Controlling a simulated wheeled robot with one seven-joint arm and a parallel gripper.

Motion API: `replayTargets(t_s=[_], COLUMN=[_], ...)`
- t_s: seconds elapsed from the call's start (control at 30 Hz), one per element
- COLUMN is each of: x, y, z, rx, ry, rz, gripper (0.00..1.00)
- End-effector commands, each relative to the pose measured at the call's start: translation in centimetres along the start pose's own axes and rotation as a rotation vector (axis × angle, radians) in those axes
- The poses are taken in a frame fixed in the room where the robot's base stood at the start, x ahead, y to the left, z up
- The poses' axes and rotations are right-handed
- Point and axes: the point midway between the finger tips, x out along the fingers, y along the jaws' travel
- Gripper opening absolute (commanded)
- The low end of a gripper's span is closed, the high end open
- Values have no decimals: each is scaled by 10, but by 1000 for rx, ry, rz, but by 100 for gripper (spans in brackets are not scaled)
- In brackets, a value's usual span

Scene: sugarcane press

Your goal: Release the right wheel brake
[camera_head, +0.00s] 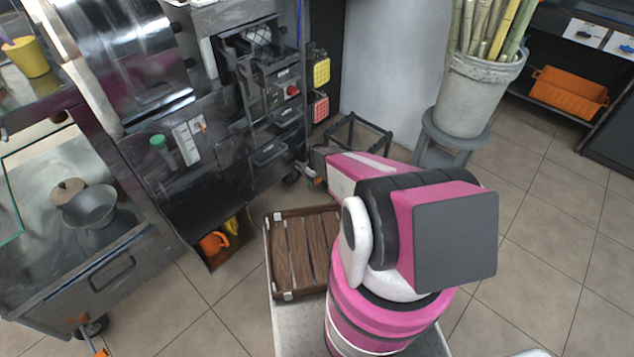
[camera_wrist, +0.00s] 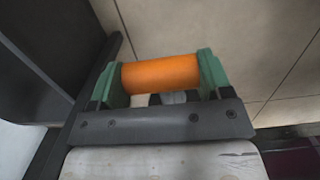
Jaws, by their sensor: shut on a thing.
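The right wheel brake is an orange rounded lever (camera_wrist: 162,74). It fills the space between the two green fingers of my gripper (camera_wrist: 160,80) in the wrist view, and both fingers touch its ends. In the head view my gripper (camera_head: 314,167) is low beside the right caster wheel (camera_head: 291,178) of the dark press cart (camera_head: 205,150). A bit of orange shows there, but my arm and the gripper body hide most of the lever. Whether the brake is engaged cannot be told.
A dark metal frame (camera_head: 358,135) stands just behind my gripper. A grey stool (camera_head: 452,141) bears a bucket (camera_head: 478,92) of cane to the right. The left caster (camera_head: 95,326) with orange parts is at lower left. Tiled floor is free at the right.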

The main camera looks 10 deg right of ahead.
Motion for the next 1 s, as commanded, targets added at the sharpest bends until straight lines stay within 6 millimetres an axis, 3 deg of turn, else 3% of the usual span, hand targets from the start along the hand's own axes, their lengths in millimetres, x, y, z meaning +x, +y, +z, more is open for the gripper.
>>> replayTargets(t_s=[0.2, 0.3, 0.73, 0.77, 0.8, 1.0], x=[-46, -60, -70, -70, -70, -69], y=[-1, 0, 0, 0, 0, 0], z=[-6, -12, -17, -17, -17, -15], rx=[0, 0, 1, 1, 1, 1], ry=[-66, -63, -60, -59, -59, -64], rz=[2, 3, 3, 3, 3, 2], gripper=[29, 29, 30, 82, 95, 98])
